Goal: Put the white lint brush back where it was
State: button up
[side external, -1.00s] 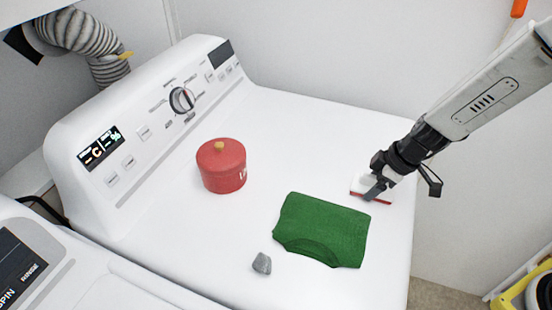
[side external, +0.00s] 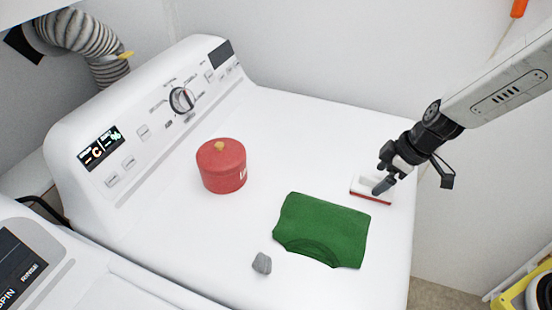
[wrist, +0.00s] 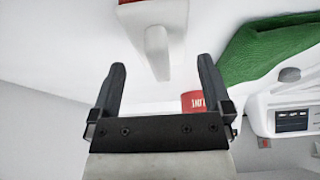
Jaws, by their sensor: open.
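The white lint brush (side external: 366,191) with a red underside lies on the dryer top (side external: 310,130) near its right edge, beyond the green cloth (side external: 322,229). In the wrist view the brush's white handle (wrist: 157,50) points toward the space between my fingers. My gripper (side external: 382,184) is open, just above and behind the brush in the side view. In the wrist view both fingers of my gripper (wrist: 160,75) are spread, with the handle end between or just beyond their tips and a gap on each side. Part of the brush is hidden by a finger in the side view.
A red lidded canister (side external: 221,167) stands toward the dryer's control panel (side external: 150,120). A grey lump (side external: 262,263) lies beside the green cloth. The wall stands behind the dryer. The white top between canister and brush is clear.

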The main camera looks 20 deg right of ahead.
jog(key=v, duration=0.9)
dwell(0.8)
jog(key=s+d+f+m+h, duration=0.3)
jog(key=s+d+f+m, duration=0.2)
jog(key=m, duration=0.4)
jog(key=shift+s+f+g, duration=0.3)
jog(key=shift+s, duration=0.6)
